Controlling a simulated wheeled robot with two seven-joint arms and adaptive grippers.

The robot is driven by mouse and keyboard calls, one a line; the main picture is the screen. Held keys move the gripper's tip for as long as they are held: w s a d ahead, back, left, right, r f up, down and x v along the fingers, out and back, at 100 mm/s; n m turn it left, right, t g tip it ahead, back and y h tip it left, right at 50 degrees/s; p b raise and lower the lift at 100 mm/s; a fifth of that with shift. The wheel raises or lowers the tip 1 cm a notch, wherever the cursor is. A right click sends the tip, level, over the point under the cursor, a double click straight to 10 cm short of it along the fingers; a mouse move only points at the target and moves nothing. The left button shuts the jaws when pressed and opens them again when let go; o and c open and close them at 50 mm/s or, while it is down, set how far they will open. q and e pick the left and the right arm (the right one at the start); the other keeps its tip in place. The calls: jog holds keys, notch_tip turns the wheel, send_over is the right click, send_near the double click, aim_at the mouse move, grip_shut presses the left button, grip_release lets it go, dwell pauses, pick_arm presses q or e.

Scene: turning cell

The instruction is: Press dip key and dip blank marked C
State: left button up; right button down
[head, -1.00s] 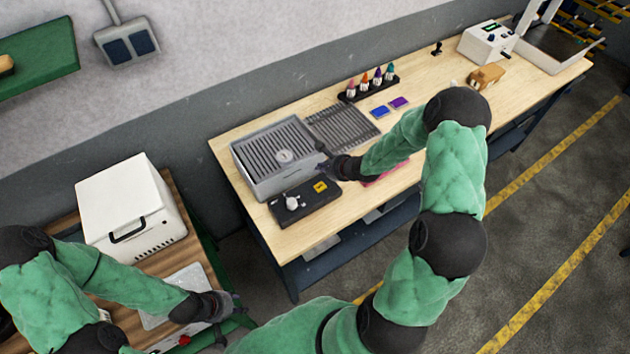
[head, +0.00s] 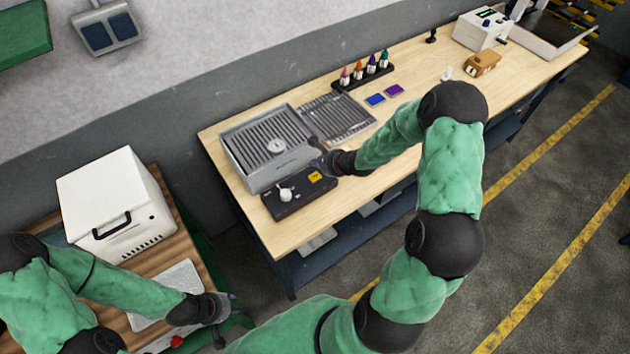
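A black control box (head: 292,203) with a white knob (head: 286,194) and a yellow key or label (head: 316,177) lies at the front of the grey slatted tank (head: 238,158). A small round pale disc (head: 276,147) sits on the tank's slats; no letter on it is readable. My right gripper (head: 322,160) is low at the tank's front right corner, just behind the yellow patch. Its fingers are small and dark, and contact or grip is not clear. My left gripper (head: 228,308) is over the front of the left bench, away from the tank.
A slatted drain rack (head: 338,117), a rack of coloured bottles (head: 366,84), blue and purple pads (head: 384,96) stand behind my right arm. A white oven (head: 110,200) stands on the left bench. A white device (head: 482,30) is at the far right.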

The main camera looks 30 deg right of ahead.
aim_at(316, 178)
notch_tip(316, 178, down, 3)
jog(key=b, duration=0.3)
jog(key=shift+f, duration=0.9)
pick_arm(q)
notch_tip(316, 178, down, 4)
jog(key=shift+f, duration=0.1)
pick_arm(e)
jog(key=shift+f, duration=0.15)
jog(key=shift+f, duration=0.25)
pick_arm(q)
jog(key=shift+r, duration=0.2)
